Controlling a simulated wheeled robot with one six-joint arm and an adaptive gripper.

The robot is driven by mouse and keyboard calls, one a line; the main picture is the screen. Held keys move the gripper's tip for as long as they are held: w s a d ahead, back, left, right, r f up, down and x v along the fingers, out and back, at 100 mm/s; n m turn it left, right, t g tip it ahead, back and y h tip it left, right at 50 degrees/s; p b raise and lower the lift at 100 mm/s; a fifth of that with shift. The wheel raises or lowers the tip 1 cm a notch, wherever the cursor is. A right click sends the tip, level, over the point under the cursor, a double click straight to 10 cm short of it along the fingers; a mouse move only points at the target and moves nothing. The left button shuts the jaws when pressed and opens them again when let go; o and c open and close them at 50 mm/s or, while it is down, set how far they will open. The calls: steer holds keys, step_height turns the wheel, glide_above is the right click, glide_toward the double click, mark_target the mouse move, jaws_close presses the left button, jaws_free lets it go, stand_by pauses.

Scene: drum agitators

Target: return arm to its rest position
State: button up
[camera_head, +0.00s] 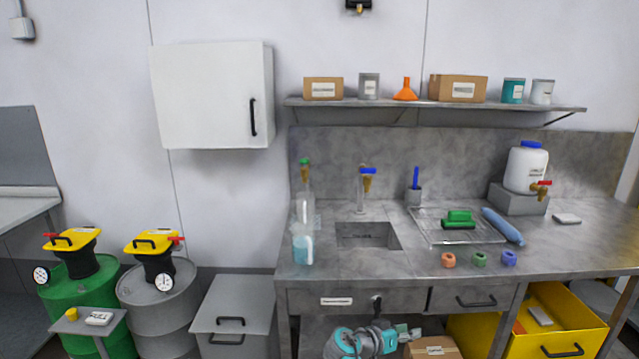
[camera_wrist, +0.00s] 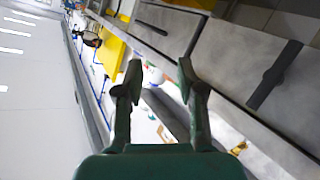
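My gripper (camera_wrist: 159,74) shows in the wrist view with its two dark fingers spread apart and nothing held between them. The wrist view is tilted strongly on its side, with a grey cabinet front with a dark handle close by on the right. In the head view, teal and grey parts of my arm (camera_head: 365,340) show low at the bottom centre, in front of the workbench (camera_head: 300,277). The arm appears folded low, below the bench top. The gripper fingers cannot be made out there.
A green drum (camera_head: 80,298) and a grey drum (camera_head: 160,305) with yellow-topped units stand at left, beside a grey bin (camera_head: 233,310). A yellow crate (camera_head: 555,325) and a cardboard box (camera_head: 432,347) sit under the bench. Bottles, rings and a tray occupy the bench top.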

steer(key=s+f+n+t+y, duration=0.2)
steer(key=s+f+n+y, duration=0.25)
steer(key=s+f, duration=1.2)
steer(key=s+a+f+n+t+y, duration=0.1)
steer(key=s+f+y, duration=0.25)
steer(key=s, duration=0.55)
steer(key=s+a+f+n+t+y, duration=0.15)
steer(key=s+f, duration=0.25)
steer(key=s, duration=0.6)
steer(key=s+a+r+n+y, duration=0.1)
steer(key=s+r+y, duration=0.1)
steer(key=s+r, duration=0.5)
steer(key=s+a+r+y, duration=0.1)
steer(key=s+a+r, duration=0.15)
steer(key=s, duration=0.85)
steer(key=s+r+t, duration=0.1)
steer(key=s+r, duration=0.4)
steer(key=r, duration=0.4)
steer(key=s+r+m+t, duration=0.1)
steer(key=s+r+t, duration=0.1)
steer(key=s+r, duration=0.3)
step_height(320, 180, up, 4)
steer(key=shift+d+r, duration=0.1)
steer(key=shift+d, duration=0.3)
steer(key=shift+s, duration=0.1)
